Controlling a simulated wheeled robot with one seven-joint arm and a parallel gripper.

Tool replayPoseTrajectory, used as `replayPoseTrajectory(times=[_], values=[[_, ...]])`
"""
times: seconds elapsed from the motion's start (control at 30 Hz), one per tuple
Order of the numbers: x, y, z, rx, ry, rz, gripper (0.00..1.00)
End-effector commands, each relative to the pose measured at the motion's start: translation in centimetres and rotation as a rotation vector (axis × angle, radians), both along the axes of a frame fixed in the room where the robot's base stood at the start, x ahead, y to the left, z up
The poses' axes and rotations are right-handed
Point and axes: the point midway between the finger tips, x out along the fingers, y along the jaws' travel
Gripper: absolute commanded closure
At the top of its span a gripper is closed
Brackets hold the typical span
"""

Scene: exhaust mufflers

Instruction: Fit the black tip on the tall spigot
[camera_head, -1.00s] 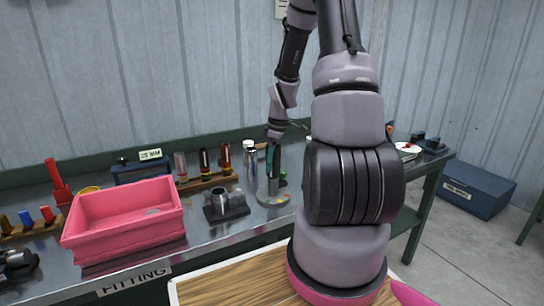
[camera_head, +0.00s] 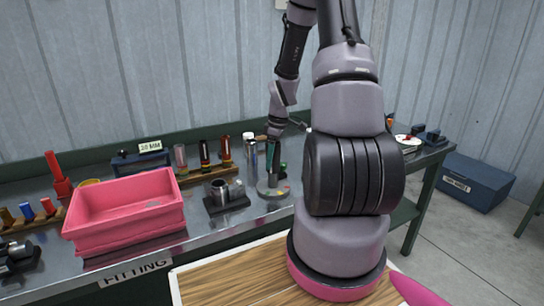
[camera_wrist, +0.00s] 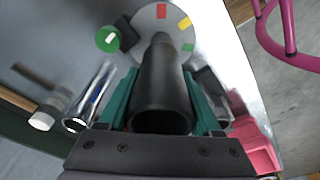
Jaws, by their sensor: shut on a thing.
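My gripper (camera_wrist: 165,105) has teal fingers shut on the black tip (camera_wrist: 162,85), a dark tube with its wide open mouth toward the wrist camera. The tip's narrower far end lies over a round grey base (camera_wrist: 142,20) with coloured patches. The base also shows in the head view (camera_head: 266,192), with my gripper (camera_head: 272,155) pointing down above it. I cannot make out the tall spigot, and whether the tip touches anything is hidden. A short metal tube stands on a black block (camera_head: 226,203) to the left of the base.
A pink bin (camera_head: 125,228) stands at the bench's left front. A wooden rack (camera_head: 209,180) with several cylinders is behind the black block. A shiny cylinder (camera_wrist: 92,95) and a green round piece (camera_wrist: 108,39) are close to my gripper in the wrist view.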

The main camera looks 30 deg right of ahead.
Motion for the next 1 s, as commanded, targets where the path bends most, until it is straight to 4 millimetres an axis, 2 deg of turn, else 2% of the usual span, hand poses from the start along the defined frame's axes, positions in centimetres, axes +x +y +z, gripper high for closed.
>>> replayPoseTrajectory(times=[1.0], values=[[0.0, 0.0, -3.1, 0.001, 0.001, 0.000, 0.83]])
